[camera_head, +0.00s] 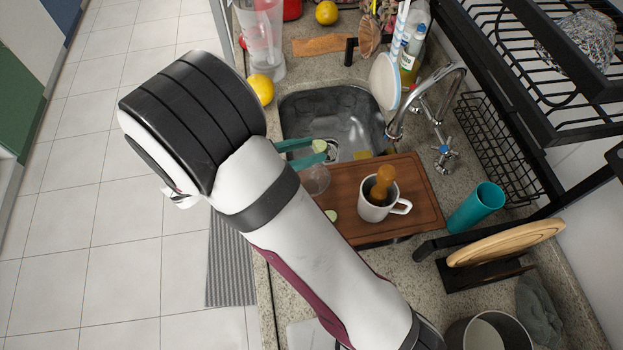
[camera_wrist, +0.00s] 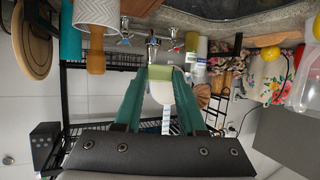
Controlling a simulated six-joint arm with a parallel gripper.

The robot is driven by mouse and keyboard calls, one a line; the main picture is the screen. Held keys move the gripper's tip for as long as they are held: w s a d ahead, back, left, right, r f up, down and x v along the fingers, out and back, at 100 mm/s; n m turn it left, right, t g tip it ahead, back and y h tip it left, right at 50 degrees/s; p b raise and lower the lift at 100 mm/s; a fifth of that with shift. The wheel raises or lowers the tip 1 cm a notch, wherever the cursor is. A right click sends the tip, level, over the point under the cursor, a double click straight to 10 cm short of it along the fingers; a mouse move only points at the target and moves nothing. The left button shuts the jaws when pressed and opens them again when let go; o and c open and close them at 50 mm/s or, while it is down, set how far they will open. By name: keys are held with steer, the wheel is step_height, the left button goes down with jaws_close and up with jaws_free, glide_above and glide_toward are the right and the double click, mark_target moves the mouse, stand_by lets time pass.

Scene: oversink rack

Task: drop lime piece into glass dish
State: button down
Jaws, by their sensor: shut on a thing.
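My gripper (camera_head: 306,152) has teal fingers, shut on a pale green lime piece (camera_head: 319,146). It holds the piece above the near edge of the sink and the left end of the cutting board. In the wrist view the lime piece (camera_wrist: 163,73) sits between the fingertips. The clear glass dish (camera_head: 315,181) is at the board's left edge, just below the gripper in the picture, partly hidden by my arm. Another lime piece (camera_head: 331,216) lies on the board, close to my arm.
A white mug (camera_head: 371,211) with a wooden pestle (camera_head: 384,178) stands on the cutting board (camera_head: 420,203). A teal cup (camera_head: 478,206) is to its right. The sink (camera_head: 318,105), faucet (camera_head: 450,85) and a leaning white plate (camera_head: 383,82) are behind. A black rack (camera_head: 545,125) rises at right.

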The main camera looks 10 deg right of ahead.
step_height(320, 180, down, 5)
steer(key=shift+r, duration=0.1)
steer(key=shift+c, duration=2)
jaws_free()
steer(key=shift+s, duration=0.1)
steer(key=v, duration=1.5)
steer(key=shift+s+a, duration=0.2)
steer(key=shift+a, duration=0.15)
steer(key=shift+r, duration=0.1)
